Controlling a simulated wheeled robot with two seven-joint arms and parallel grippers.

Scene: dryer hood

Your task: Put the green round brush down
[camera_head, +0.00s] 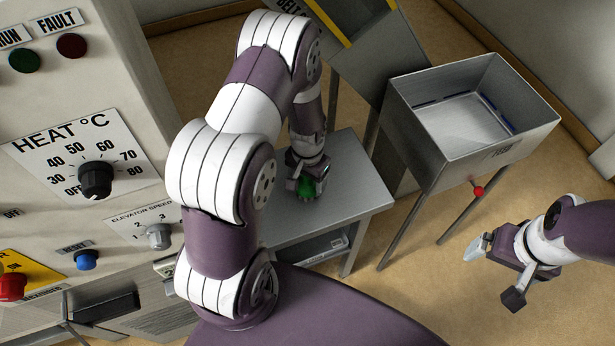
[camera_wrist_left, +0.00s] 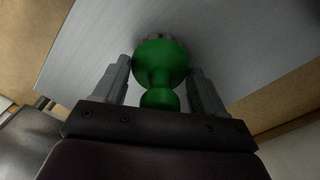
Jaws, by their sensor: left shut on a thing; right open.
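The green round brush (camera_head: 306,187) is at my left gripper (camera_head: 304,184), over the grey table (camera_head: 350,190). In the left wrist view the brush (camera_wrist_left: 161,66) shows as a green rounded body with a narrow waist, between the two grey fingers of my left gripper (camera_wrist_left: 160,88), which is shut on it. The grey table surface (camera_wrist_left: 90,50) is right behind the brush; I cannot tell if they touch. My right gripper (camera_head: 498,262) is open and empty at the right, over the floor, away from the table.
A grey metal bin (camera_head: 480,150) on legs, with a red knob (camera_head: 478,191), stands right of the table. A machine panel (camera_head: 90,170) with a heat dial (camera_head: 95,180) and buttons stands at the left. The table's right part is bare.

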